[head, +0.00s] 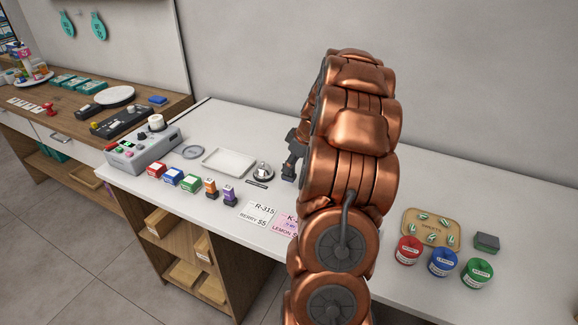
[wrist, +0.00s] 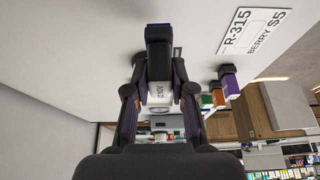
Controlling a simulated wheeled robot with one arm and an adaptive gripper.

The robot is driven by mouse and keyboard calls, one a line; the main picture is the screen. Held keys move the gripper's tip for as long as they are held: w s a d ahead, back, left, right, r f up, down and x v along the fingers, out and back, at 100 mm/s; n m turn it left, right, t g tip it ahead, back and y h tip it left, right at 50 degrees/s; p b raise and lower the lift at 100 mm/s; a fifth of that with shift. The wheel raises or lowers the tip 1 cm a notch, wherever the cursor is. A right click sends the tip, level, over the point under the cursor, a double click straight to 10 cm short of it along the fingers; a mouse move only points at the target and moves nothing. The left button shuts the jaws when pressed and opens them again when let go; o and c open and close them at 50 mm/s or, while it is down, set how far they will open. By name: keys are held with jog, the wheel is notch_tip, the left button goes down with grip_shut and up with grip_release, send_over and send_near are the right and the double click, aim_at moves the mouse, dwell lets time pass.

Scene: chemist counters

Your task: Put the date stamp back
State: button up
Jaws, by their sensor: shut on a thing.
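My gripper (wrist: 159,72) is shut on the date stamp (wrist: 158,42), a dark block with a thin purple-blue end. A pale part with small dark lettering shows between the fingers; I cannot read it surely. In the head view my gripper (head: 292,150) shows at the left edge of my arm, over the white counter, with the dark stamp (head: 289,170) below it. My arm hides much of the counter behind it. Whether the stamp touches the counter is unclear. A small dark label strip (head: 257,184) lies on the counter to the left, in front of the silver bell (head: 263,171).
An orange stamp (head: 210,188) and a purple stamp (head: 229,195) stand beside red, blue and green boxes. A pale tray (head: 229,162) and a grey machine (head: 144,147) are behind. Price cards (head: 259,213) lie in front. Jars and a sweets tray (head: 432,214) are right.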

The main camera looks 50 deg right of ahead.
jog(key=f, duration=0.1)
jog(key=w+d+f+p, duration=0.1)
jog(key=w+f+p, duration=0.1)
jog(key=shift+d, duration=0.25)
jog(key=shift+f, duration=0.4)
jog(key=shift+f, duration=0.2)
jog(key=o, duration=0.9)
jog(key=shift+r, duration=0.1)
